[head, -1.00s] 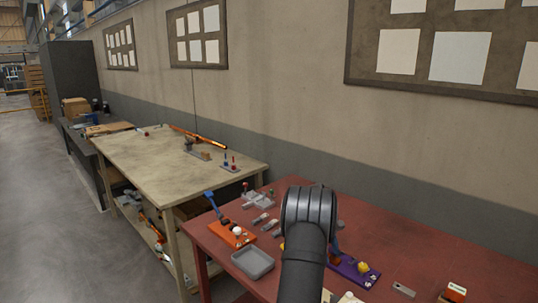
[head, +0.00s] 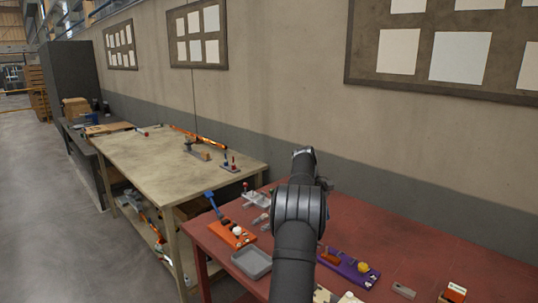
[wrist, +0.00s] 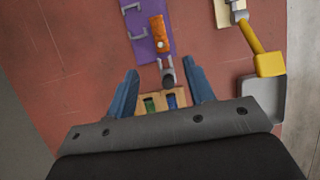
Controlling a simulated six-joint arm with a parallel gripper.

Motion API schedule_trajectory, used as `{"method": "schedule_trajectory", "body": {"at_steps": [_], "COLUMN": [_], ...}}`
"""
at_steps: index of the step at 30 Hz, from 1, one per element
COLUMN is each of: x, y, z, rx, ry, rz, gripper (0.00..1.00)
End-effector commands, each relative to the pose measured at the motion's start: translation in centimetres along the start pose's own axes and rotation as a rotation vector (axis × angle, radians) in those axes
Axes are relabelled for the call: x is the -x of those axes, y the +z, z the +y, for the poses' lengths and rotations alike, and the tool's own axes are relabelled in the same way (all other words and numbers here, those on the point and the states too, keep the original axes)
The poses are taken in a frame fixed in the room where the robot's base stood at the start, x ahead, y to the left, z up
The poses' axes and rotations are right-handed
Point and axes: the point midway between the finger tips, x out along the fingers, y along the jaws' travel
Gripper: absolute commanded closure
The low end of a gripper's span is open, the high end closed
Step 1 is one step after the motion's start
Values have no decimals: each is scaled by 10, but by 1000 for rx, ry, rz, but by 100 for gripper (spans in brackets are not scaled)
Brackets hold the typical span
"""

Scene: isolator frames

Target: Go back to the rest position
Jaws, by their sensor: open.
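My gripper (wrist: 162,82) shows in the wrist view with its two blue fingers spread apart and nothing held between them. It hangs above the red table (wrist: 85,65). Ahead of the fingertips lies a purple board (wrist: 136,14) with an orange handle (wrist: 159,38) and a grey bracket. In the head view my arm rises in front of the red table (head: 425,235), and its links hide the gripper's fingers.
An orange board (head: 232,236) with a blue handle and a grey tray (head: 252,262) lie left of my arm. A wooden block (wrist: 178,99) with green and blue parts sits near the gripper's base. A yellow handle (wrist: 265,62) is at right. A wall (head: 440,150) stands behind.

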Motion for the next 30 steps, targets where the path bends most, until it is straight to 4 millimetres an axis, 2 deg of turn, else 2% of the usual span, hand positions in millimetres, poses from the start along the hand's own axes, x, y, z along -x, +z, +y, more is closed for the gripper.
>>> {"method": "schedule_trajectory", "body": {"at_steps": [3,9,17,30], "x": [18,41,3,-84], "y": [-1,-1,1,1], "z": [0,-1,0,0], "rx": [1,1,1,0], "ry": [1,-1,-3,-2], "rz": [1,1,-2,-2], "gripper": [51,51,51,51]}}
